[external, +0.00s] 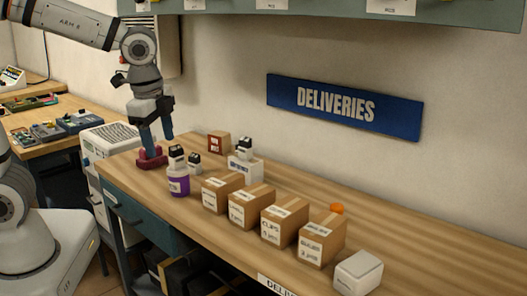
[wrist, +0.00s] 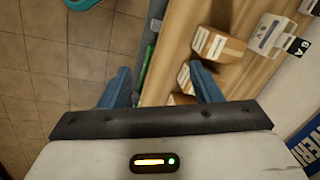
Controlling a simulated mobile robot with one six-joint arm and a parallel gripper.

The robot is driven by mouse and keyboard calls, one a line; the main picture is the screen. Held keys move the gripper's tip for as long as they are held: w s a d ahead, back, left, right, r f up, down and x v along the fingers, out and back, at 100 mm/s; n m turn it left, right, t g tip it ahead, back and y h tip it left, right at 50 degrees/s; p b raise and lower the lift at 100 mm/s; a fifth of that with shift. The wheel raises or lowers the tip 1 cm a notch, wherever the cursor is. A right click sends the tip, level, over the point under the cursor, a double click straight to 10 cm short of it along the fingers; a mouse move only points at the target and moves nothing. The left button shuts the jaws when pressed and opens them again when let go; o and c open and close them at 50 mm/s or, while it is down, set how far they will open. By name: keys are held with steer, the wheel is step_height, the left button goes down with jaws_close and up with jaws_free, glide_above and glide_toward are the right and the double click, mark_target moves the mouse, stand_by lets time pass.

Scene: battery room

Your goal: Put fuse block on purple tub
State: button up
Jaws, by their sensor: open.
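A purple tub (external: 179,186) with a white label stands near the front left of the wooden bench. A small black-and-white block (external: 177,153) sits on top of it; it may be the fuse block, but similar black-topped pieces stand nearby, one on the bench (external: 194,161) and one on a white box (external: 244,146). My gripper (external: 158,142) points down, left of the tub and higher, above a dark red object (external: 151,160). Its blue fingers are apart and nothing shows between them. In the wrist view my gripper (wrist: 162,82) is also spread and empty; I cannot make out the tub there.
Several cardboard boxes (external: 285,222) stand in a row right of the tub. A side bench (external: 42,130) holds devices. Bare bench lies along the wall to the right.

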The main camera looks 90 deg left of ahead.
steer(key=s+d+f+n+t+h, duration=0.1)
steer(key=s+d+n, duration=0.1)
steer(key=s+d, duration=0.2)
steer(key=s+d+f+n+t, duration=0.1)
steer(key=s+d, duration=0.3)
steer(key=d, duration=0.5)
steer(key=shift+n+h, duration=0.4)
steer(key=shift+n, duration=0.3)
